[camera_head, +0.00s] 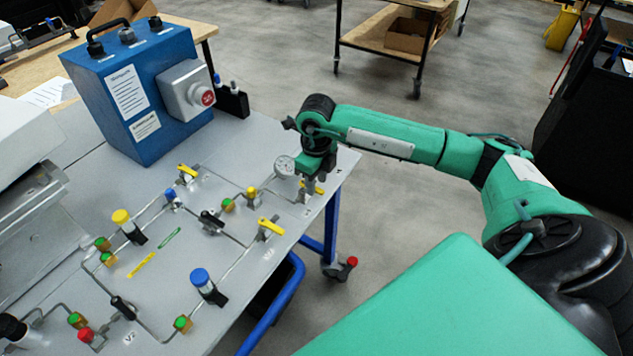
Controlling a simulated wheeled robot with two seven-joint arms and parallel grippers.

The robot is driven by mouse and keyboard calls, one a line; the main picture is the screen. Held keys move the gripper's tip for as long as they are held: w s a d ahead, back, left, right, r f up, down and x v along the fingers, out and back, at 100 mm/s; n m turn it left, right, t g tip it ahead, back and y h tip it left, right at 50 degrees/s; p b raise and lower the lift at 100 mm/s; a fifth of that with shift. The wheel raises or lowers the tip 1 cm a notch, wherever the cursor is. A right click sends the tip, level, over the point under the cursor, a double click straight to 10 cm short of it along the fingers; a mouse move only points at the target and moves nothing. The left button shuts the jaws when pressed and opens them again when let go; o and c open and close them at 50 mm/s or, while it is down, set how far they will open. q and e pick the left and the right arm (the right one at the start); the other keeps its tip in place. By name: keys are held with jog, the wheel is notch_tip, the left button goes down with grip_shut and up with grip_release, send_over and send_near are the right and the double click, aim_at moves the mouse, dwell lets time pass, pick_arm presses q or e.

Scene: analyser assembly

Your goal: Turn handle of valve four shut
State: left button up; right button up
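The panel (215,270) carries steel pipes and several valves with yellow handles. One yellow handle (318,188) is at the panel's far right corner, partly hidden by my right gripper (309,183). My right gripper points down at this handle, at or just above it. I cannot tell whether the fingers touch it or how far apart they are. Another yellow handle (271,227) is nearer the front edge, and a third (188,170) is further back. The valve labels are mostly too small to read. My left gripper is not in view.
A round gauge (285,166) stands just left of my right gripper. A blue box (135,90) with a red button (208,98) stands at the back of the panel. Blue-capped (200,276) and yellow-capped (121,216) parts stick up.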

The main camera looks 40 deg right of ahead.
notch_tip(320, 180, up, 6)
jog(key=shift+w+f+b, duration=0.1)
jog(key=shift+f+b, duration=0.05)
jog(key=shift+b, duration=0.3)
notch_tip(320, 180, up, 6)
send_over(317, 189)
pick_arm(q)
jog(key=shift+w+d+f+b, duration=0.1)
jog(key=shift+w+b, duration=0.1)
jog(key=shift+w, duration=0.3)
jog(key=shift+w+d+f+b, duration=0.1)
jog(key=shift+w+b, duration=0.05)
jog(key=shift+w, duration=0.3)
pick_arm(e)
jog(key=shift+r, duration=0.6)
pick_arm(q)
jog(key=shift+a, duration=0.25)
pick_arm(e)
jog(key=shift+w, duration=0.1)
